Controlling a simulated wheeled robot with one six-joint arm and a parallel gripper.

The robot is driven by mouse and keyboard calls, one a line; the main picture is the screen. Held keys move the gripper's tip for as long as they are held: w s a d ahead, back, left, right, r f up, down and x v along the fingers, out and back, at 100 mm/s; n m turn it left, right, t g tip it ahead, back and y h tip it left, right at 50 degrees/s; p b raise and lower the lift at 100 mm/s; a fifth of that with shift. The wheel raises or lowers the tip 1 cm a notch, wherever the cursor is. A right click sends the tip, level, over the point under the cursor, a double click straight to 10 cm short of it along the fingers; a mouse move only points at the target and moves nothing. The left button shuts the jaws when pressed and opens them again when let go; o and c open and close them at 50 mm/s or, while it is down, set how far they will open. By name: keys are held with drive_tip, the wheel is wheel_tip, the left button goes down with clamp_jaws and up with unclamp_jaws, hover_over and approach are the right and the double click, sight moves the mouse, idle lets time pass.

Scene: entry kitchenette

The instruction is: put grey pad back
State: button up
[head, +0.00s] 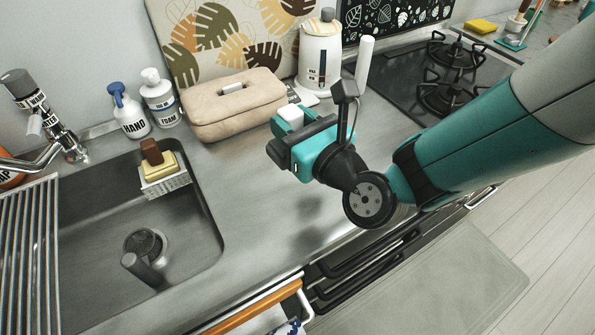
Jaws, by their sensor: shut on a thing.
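My gripper (281,142) is over the steel counter, in front of the kettle and to the right of the beige box. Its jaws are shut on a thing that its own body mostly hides. A small pale block (291,116) shows at the far side of the jaws. I cannot tell whether it is the grey pad or part of my gripper. No other grey pad can be made out. In the sink, a small rack (165,184) holds a yellow sponge (158,166) and a brown block (151,151).
The beige box (235,105), white kettle (320,52) and two soap bottles (129,112) stand along the back. The stove (445,75) is at right, with another yellow sponge (480,26) beyond it. The counter (250,190) between sink and arm is clear.

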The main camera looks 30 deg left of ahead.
wheel_tip(320, 180, down, 10)
drive_tip(key=b, duration=0.4)
drive_tip(key=shift+f+b, duration=0.35)
drive_tip(key=shift+b, duration=0.1)
drive_tip(key=o, duration=1)
drive_tip(key=shift+b, duration=0.3)
